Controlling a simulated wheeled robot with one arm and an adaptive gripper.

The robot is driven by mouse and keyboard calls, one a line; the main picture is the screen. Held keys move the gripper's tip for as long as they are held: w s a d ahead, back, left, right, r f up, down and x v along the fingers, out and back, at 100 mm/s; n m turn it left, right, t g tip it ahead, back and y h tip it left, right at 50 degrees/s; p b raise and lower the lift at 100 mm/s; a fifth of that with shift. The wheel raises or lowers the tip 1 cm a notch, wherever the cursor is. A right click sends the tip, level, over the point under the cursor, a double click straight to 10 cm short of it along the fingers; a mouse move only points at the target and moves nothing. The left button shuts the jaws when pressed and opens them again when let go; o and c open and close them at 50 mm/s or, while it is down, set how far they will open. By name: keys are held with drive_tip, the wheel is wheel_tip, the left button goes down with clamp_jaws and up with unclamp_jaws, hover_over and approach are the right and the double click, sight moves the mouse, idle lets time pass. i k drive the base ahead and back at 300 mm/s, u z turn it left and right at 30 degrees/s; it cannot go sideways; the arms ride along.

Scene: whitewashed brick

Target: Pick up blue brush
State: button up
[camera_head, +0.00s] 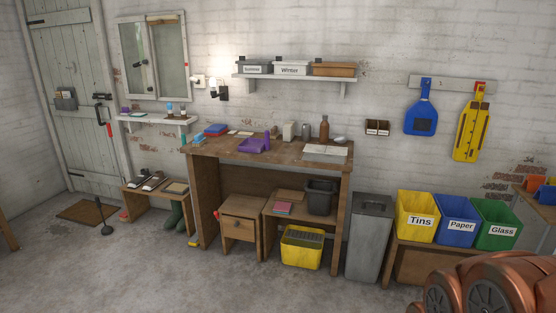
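A blue long-handled tool (421,112) hangs from a rail on the brick wall at the right. It has a wide flat body with a dark patch low in its middle. It looks like a dustpan or a brush and dustpan set; I cannot tell a separate brush. A yellow tool of similar kind (471,127) hangs beside it on the right, with red at its top. My gripper is not in view; copper-coloured parts that look like my arm fill the lower right corner.
Bins labelled Tins (415,210), Paper (457,214) and Glass (497,218) stand on a low bench below the hanging tools. A grey bin (369,245) is left of them. A wooden workbench (215,148) holds small items. The concrete floor in front is largely clear.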

sight(199, 139)
drive_tip(key=z, duration=0.2)
drive_tip(key=i, duration=1.6)
drive_tip(key=u, duration=1.1)
drive_tip(key=i, duration=1.6)
drive_tip(key=u, duration=0.95)
drive_tip(key=i, duration=1.4)
drive_tip(key=u, duration=0.15)
